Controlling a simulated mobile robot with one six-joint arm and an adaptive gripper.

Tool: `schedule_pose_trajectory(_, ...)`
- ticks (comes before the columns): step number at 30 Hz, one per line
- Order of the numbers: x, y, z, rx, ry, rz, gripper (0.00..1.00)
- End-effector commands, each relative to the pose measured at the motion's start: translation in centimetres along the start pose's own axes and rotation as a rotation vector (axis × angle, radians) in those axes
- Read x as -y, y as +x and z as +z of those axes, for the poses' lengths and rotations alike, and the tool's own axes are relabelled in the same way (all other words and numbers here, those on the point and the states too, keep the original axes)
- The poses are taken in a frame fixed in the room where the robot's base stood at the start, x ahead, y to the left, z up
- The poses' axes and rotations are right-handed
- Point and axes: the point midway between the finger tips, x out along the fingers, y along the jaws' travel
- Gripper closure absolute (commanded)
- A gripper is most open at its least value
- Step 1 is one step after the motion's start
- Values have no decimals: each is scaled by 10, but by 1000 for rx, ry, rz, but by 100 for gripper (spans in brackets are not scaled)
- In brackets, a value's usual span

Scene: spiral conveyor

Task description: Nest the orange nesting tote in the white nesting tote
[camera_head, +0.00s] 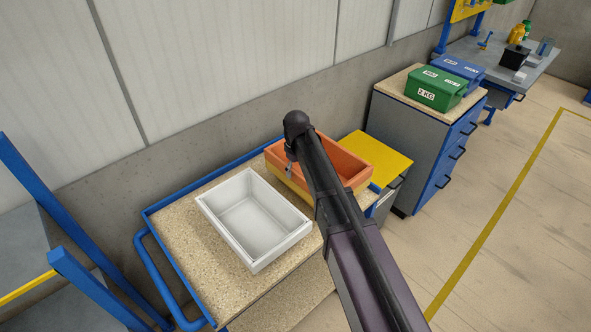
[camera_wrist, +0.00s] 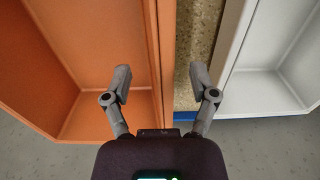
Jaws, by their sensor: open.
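The white nesting tote (camera_head: 284,248) stands empty and upright on the speckled top of a blue-framed cart. The orange nesting tote (camera_head: 345,163) is behind it to the right, with a yellowish band below its near side; my arm hides part of it. In the wrist view, the orange tote (camera_wrist: 85,115) is at left and the white tote (camera_wrist: 262,92) at right, with a narrow gap between. My gripper (camera_wrist: 161,82) is open and empty. Its fingers lie on either side of the orange tote's wall in this view, one over the inside and one over the gap. Contact cannot be told.
The cart top (camera_head: 185,225) is bare at the left of the white tote. A yellow-topped unit (camera_head: 378,148) stands beyond the orange tote. A grey cabinet (camera_head: 405,130) carries a green box (camera_head: 436,90) and a blue box (camera_head: 458,70). A wall runs behind the cart.

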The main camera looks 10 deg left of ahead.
Motion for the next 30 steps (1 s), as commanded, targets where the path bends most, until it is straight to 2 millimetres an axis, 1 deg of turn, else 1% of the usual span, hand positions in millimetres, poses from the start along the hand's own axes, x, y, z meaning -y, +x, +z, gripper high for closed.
schedule_pose_trajectory(1,0,8,0,0,0,0,25)
schedule_pose_trajectory(12,0,32,0,0,0,0,25)
schedule_pose_trajectory(19,0,37,0,0,0,0,25)
schedule_pose_trajectory(29,0,36,0,0,0,0,25)
schedule_pose_trajectory(30,0,37,0,0,0,0,31)
